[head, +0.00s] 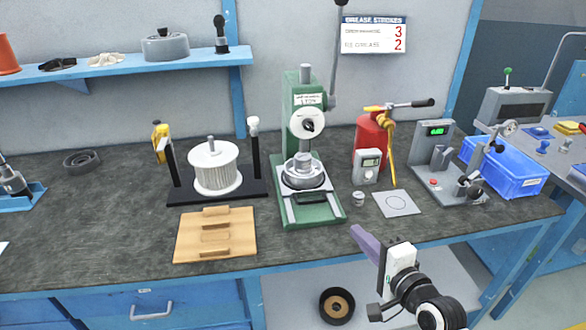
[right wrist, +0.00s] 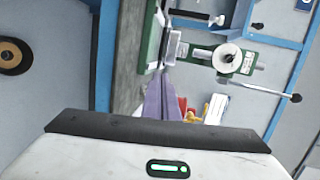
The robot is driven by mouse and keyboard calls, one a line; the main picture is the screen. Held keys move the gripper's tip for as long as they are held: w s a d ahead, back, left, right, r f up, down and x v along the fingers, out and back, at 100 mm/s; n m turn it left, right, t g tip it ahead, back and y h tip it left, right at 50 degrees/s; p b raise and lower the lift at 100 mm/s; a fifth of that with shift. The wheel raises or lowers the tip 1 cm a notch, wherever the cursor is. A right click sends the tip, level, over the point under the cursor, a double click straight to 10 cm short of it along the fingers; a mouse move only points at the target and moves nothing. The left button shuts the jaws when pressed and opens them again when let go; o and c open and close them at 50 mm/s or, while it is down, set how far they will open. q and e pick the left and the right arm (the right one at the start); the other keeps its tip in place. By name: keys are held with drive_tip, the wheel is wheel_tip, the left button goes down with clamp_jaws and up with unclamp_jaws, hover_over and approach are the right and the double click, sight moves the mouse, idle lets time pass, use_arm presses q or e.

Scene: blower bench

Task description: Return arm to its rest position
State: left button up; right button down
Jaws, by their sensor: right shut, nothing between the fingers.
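My right arm comes in at the lower right of the head view. My right gripper (head: 362,238) has purple fingers that are closed together and empty. It is in front of the bench's front edge, to the right of the green press and apart from everything on the bench. In the right wrist view the purple fingers (right wrist: 165,97) also lie together, with the bench and press beyond them. My left gripper does not show in either view.
The bench (head: 110,230) carries a green arbor press (head: 308,208), a white rotor on a black stand (head: 215,168), a wooden board (head: 215,235), a red grease can (head: 370,140), a small meter (head: 367,166), a grey test stand (head: 433,150) and a blue crate (head: 510,175). A ring (head: 337,305) lies below.

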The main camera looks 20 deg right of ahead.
drive_tip(key=s+a+f+n+g+y, duration=0.1)
drive_tip(key=s+a+f+n+g, duration=0.2)
drive_tip(key=s+a+f+n, duration=0.5)
drive_tip(key=s+a+f+n+g+y, duration=0.1)
drive_tip(key=s+a+f+n+g, duration=0.3)
drive_tip(key=s+a+f+n, duration=0.3)
drive_tip(key=s+f+n, duration=0.4)
drive_tip(key=s+f, duration=0.2)
drive_tip(key=shift+a+f+n, duration=0.3)
drive_tip(key=shift+a+n, duration=0.1)
drive_tip(key=c, duration=2.5)
unclamp_jaws()
